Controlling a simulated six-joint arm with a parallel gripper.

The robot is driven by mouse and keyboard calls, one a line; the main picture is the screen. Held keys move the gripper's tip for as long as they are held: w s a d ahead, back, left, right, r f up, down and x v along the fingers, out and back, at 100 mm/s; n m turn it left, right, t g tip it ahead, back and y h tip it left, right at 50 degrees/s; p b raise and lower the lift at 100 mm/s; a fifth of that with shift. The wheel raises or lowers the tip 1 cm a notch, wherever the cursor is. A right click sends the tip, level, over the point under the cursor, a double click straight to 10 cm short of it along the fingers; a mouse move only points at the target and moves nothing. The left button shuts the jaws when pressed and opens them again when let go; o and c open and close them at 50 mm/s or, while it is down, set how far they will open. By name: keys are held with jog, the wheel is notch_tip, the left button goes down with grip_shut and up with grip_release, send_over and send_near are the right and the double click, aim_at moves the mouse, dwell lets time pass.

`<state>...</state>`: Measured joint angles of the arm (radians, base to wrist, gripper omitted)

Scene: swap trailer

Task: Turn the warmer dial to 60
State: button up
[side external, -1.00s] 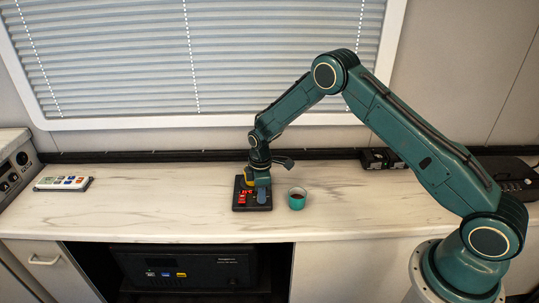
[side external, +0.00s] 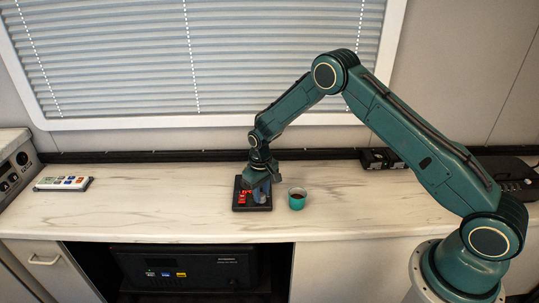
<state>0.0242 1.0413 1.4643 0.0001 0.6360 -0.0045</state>
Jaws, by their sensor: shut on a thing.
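The warmer (side external: 238,206) is a small black unit on the counter with a red lit display (side external: 242,196); its digits are too small to read for certain. My gripper (side external: 260,196) points down over the right part of the warmer and is shut on the dial. The dial itself is hidden by the gripper's fingers, so its setting cannot be seen.
A white remote-like device (side external: 62,184) lies at the far left. Dark boxes (side external: 374,158) stand at the back right. The counter left of the warmer is clear.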

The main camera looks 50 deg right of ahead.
jog(key=shift+m, duration=0.9)
jog(key=o, duration=1)
jog(key=shift+r, duration=0.15)
notch_tip(320, 180, up, 14)
jog(key=shift+f, duration=0.2)
